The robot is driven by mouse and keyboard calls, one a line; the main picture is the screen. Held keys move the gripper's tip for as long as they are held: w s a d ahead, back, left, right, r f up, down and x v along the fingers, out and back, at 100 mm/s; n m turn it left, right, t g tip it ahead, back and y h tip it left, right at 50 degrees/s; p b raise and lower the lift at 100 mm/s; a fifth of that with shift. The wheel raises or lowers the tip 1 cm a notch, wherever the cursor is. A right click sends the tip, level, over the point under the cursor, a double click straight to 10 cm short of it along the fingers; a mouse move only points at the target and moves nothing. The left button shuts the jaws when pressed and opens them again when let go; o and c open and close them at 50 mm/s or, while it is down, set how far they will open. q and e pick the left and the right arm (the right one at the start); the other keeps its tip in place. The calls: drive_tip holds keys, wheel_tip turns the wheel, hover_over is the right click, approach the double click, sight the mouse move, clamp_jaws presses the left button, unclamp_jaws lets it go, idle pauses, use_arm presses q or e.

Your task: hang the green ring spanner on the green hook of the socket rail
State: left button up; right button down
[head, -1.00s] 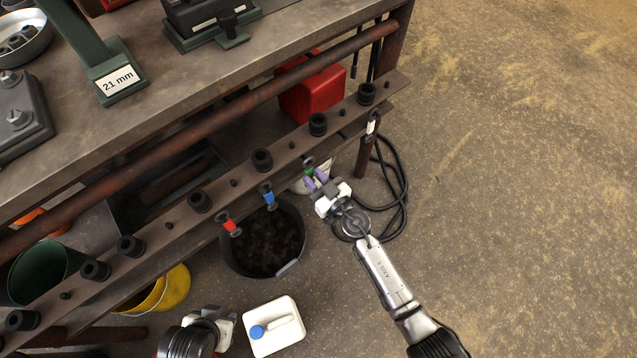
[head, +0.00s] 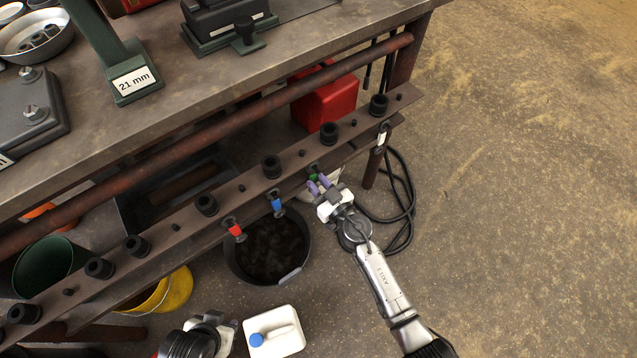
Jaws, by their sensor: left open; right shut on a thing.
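My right gripper (head: 318,186), with purple fingertips, is shut at the front edge of the socket rail (head: 335,152). It is closed on a small green piece (head: 313,177), which I take to be the green ring spanner. The fingers hide most of it. I cannot tell the green hook apart from it, nor whether the ring is around the hook or only beside it. My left gripper (head: 229,326) is open, low at the bottom of the view and away from the rail.
Blue (head: 277,205), red (head: 233,229) and white (head: 382,140) marked pieces hang along the rail's front. Black sockets stand on top. A black bucket (head: 232,262) and a white canister (head: 274,333) stand below.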

drive_tip(key=c, duration=0.8)
unclamp_jaws()
drive_tip(key=shift+w, duration=0.1)
drive_tip(key=shift+c, duration=0.2)
drive_tip(key=p+v, duration=0.5)
drive_tip(key=v, duration=0.9)
